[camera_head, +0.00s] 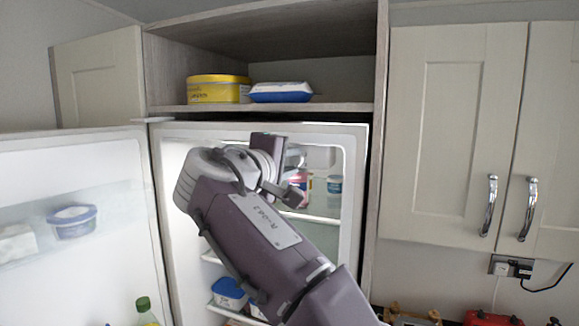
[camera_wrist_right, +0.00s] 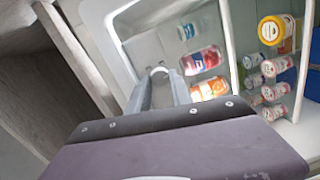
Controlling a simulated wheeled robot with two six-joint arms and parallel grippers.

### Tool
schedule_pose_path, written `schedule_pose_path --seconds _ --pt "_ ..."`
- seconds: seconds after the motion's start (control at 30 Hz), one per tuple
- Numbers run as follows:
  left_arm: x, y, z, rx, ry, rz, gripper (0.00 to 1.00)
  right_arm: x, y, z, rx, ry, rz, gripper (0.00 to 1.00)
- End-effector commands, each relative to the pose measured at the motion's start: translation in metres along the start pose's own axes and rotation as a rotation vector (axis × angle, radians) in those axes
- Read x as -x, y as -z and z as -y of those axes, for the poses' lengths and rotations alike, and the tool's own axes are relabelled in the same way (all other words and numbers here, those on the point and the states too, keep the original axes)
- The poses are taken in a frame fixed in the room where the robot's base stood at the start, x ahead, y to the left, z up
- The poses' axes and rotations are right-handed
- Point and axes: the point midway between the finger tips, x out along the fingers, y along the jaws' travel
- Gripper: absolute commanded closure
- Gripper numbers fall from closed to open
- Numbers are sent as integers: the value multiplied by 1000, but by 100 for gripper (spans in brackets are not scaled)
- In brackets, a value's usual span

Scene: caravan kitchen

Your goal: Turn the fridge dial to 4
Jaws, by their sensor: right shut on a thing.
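The fridge (camera_head: 335,150) stands open, its door (camera_head: 100,175) swung out to the left. My right arm reaches into the upper part of the fridge. My right gripper (camera_wrist_right: 160,84) shows its two fingers in the right wrist view, closed around the small pale round fridge dial (camera_wrist_right: 159,71) on the inner wall. Only a little of the dial shows between the fingertips. Its numbers and pointer cannot be read. In the head view the wrist and gripper body hide the dial. My left gripper is not in view.
Jars and cans (camera_wrist_right: 203,61) stand on the fridge shelves close to the right gripper. A blue-lidded tub (camera_head: 229,292) sits lower down. A yellow tin (camera_head: 218,90) and a blue-white pack (camera_head: 281,93) lie on the shelf above. Closed cupboards (camera_head: 450,130) are at right.

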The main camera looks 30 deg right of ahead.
Motion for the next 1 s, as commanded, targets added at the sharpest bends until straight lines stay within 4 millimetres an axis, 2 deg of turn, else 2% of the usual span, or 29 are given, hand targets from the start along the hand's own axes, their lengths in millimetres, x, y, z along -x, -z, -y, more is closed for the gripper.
schedule_pose_path --seconds 0.7,0.73,0.8,1.0 --pt "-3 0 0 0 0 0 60 0 0 0 -66 4 -5 100" --pt "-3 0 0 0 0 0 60 0 0 0 -66 4 -5 66" --pt "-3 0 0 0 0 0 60 0 0 0 -65 4 -5 52" --pt "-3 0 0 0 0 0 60 0 0 -1 -65 2 -5 52"
